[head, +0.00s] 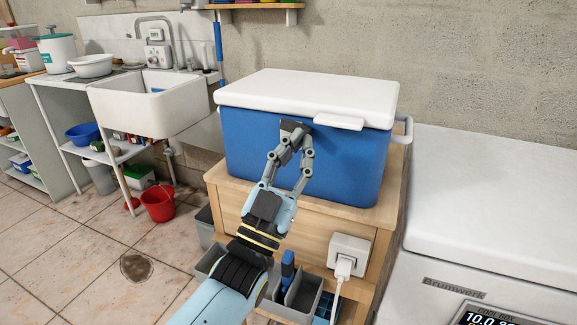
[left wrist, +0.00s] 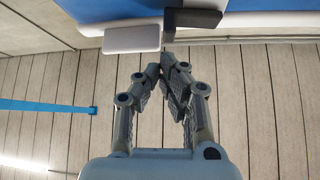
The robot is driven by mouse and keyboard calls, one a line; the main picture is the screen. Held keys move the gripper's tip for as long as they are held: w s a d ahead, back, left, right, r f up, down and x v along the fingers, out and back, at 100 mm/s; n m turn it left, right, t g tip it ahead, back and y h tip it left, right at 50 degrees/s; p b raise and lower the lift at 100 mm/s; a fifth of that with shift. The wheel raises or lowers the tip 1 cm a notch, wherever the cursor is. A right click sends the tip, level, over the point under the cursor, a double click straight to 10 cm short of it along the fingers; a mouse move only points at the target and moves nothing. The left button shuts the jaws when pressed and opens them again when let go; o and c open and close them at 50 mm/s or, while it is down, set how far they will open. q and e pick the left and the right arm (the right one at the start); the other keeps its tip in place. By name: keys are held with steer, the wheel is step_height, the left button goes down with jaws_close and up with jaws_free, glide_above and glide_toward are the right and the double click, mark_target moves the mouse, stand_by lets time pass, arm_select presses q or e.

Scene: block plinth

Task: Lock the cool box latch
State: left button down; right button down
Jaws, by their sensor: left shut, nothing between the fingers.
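The cool box (head: 270,150) has a blue body and a white lid (head: 310,90), which lies down on it. A dark latch (head: 293,126) sits at the front below the lid's edge, left of a white tab (head: 338,122). In the left wrist view the latch (left wrist: 195,18) is a dark L-shaped piece beside the white tab (left wrist: 132,38). My left gripper (head: 293,138) is shut and empty, its fingertips right at the latch in the head view. In the left wrist view the fingertips (left wrist: 168,62) point at it; I cannot tell whether they touch. My right gripper is not in view.
The box stands on a wooden plinth (head: 228,200) with a white socket and plug (head: 347,255) on its front. A grey organiser (head: 303,297) is below. A white chest unit (head: 490,190) stands close on the right. A sink (head: 150,103) and red bucket (head: 158,203) are left.

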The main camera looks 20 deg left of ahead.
arm_select(q)
steer(key=shift+x, duration=1.4)
steer(key=shift+f+m+g+h, duration=0.15)
steer(key=shift+m+g+h, duration=0.1)
steer(key=shift+m+h, duration=0.45)
steer(key=shift+f+m+g+h, duration=0.15)
steer(key=shift+m+g+h, duration=0.1)
steer(key=shift+m+h, duration=0.4)
steer(key=f+m+g+h+p, duration=0.1)
steer(key=m+g+p, duration=0.1)
steer(key=m, duration=0.3)
steer(key=a+f+m+g+h+p, duration=0.1)
steer(key=f+m+g+h+p, duration=0.1)
steer(key=m+g, duration=0.2)
steer(key=f+m+g+h+p, duration=0.1)
steer(key=m+g+h+p, duration=0.1)
steer(key=m, duration=0.5)
steer(key=shift+a+f+m+g+p, duration=0.3)
steer(key=shift+a+f+m+g, duration=0.1)
steer(key=shift+g, duration=0.3)
